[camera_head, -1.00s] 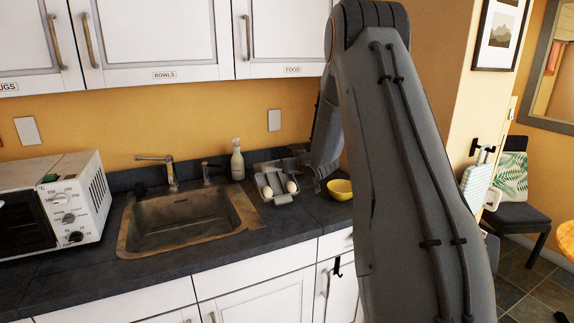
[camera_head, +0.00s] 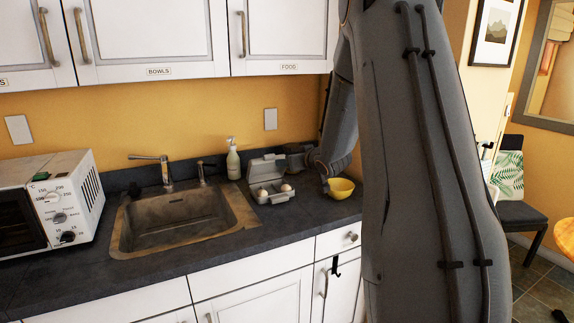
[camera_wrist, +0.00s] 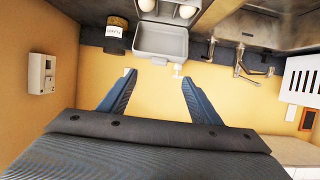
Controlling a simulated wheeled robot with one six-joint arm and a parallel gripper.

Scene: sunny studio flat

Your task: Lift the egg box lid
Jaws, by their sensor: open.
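The grey egg box (camera_head: 270,210) stands on the dark counter right of the sink. Its lid (camera_head: 266,169) is up at the back, with two pale eggs (camera_head: 262,193) visible in front of it. In the wrist view the lid (camera_wrist: 160,42) is beyond my fingertips, with both eggs (camera_wrist: 186,11) at the top edge. My gripper (camera_wrist: 159,75) is open, with the yellow wall between its fingers. It appears empty and apart from the lid. In the head view it is close to the lid's right side, partly hidden by my arm.
A yellow bowl (camera_head: 341,189) sits close right of the egg box. A soap bottle (camera_head: 233,160) stands to its left, beside the sink (camera_head: 180,222). A labelled jar (camera_wrist: 116,36) is close beside the lid in the wrist view. The wall is close behind.

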